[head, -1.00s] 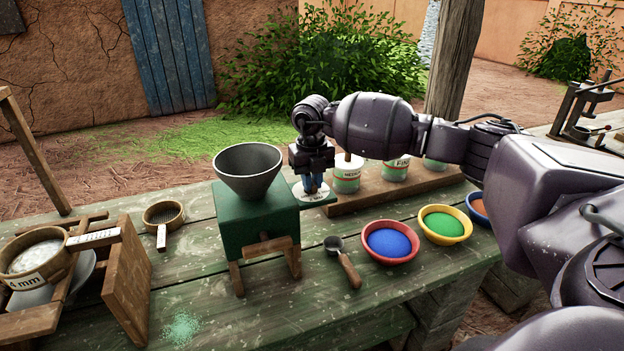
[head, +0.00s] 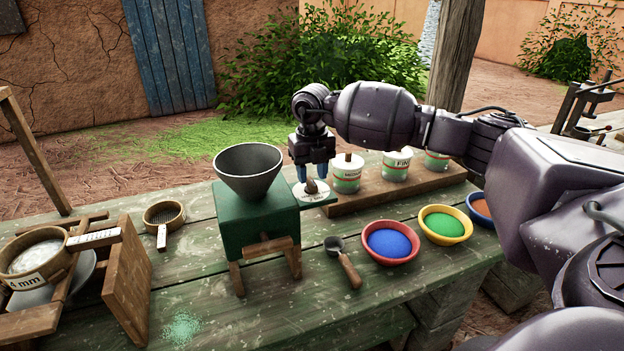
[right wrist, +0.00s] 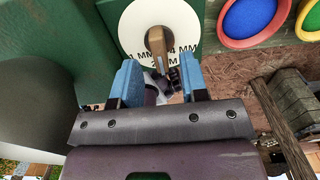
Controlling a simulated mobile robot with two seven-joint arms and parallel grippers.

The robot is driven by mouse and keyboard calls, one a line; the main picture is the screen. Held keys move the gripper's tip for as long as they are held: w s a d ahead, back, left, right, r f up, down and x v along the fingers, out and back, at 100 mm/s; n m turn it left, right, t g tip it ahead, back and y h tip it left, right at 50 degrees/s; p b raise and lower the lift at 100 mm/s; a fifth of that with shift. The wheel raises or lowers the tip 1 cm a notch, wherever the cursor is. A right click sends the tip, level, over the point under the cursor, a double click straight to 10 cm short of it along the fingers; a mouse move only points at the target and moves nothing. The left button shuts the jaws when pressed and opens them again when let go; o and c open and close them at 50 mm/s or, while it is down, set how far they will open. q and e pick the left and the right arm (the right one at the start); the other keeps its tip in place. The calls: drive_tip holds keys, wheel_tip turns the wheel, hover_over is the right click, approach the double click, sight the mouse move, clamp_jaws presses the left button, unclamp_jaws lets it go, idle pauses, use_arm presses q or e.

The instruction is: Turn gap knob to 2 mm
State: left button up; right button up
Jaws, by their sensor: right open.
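The gap knob (head: 318,188) is a brown, teardrop-shaped wooden handle on a white dial (head: 298,193) beside the green mill (head: 255,217). In the right wrist view the knob (right wrist: 157,46) points down the picture at the middle label, between the 1 MM and 4 MM marks, and partly covers that label, which seems to read 2 MM. My right gripper (head: 315,170) is open and empty, just above the knob. Its blue fingertips (right wrist: 158,76) are spread apart, clear of the knob. My left gripper is not in view.
White labelled pots (head: 347,176) stand on a wooden board just right of the dial. Bowls of blue (head: 390,243), green (head: 443,224) and orange powder, and a scoop (head: 343,262), lie in front. A sieve stand (head: 125,280) is at left. The bench front is partly clear.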

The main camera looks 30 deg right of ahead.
sight(312, 181)
wheel_tip(312, 181, up, 8)
drive_tip(key=shift+r, duration=0.25)
idle(0.5)
